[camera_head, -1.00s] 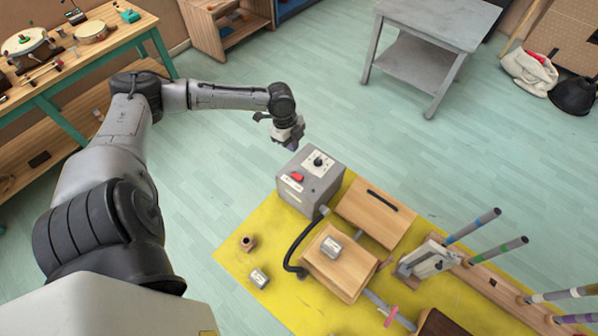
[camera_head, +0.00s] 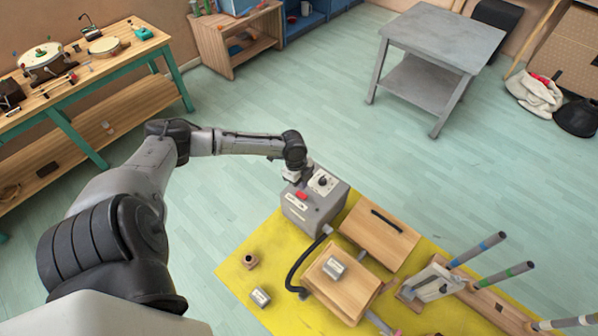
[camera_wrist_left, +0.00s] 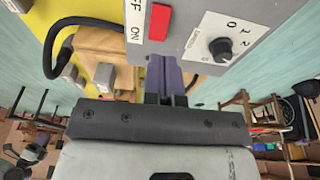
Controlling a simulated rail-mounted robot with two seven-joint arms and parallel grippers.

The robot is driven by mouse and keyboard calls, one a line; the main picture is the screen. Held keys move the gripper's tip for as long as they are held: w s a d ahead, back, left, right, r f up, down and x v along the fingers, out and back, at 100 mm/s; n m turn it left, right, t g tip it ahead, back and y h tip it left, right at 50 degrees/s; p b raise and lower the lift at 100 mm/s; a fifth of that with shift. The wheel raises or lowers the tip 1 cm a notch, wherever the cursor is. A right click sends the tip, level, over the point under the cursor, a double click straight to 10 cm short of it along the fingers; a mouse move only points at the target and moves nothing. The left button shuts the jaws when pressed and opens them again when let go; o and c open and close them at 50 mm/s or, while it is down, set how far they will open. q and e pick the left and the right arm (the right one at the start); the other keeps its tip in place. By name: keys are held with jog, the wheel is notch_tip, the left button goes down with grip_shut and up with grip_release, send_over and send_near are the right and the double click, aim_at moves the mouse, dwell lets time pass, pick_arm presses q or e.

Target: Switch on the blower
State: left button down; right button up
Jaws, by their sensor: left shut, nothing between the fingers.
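The blower is a grey box (camera_head: 312,212) on the yellow mat, with a red switch (camera_head: 302,196) and a white dial plate with a black knob (camera_head: 322,181) on top. In the left wrist view the red switch (camera_wrist_left: 160,22) lies beside an OFF/ON label (camera_wrist_left: 134,20); the black knob (camera_wrist_left: 222,48) is to its right. My left gripper (camera_head: 294,180) is at the box's far left top edge. In the left wrist view its shut, empty fingers (camera_wrist_left: 167,68) point at the switch, just short of it. I cannot tell whether they touch the box. My right gripper is not in view.
Tubes on a wooden stand are at right. A workbench (camera_head: 90,70) is at left, a grey table (camera_head: 440,40) at the back. Floor between is clear.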

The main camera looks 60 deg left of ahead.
aim_at(304, 196)
pick_arm(q)
jog(key=shift+x, duration=2.5)
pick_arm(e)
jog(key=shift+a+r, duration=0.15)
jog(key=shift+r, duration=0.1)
pick_arm(q)
jog(key=shift+a+p, duration=0.1)
jog(key=shift+p, duration=0.2)
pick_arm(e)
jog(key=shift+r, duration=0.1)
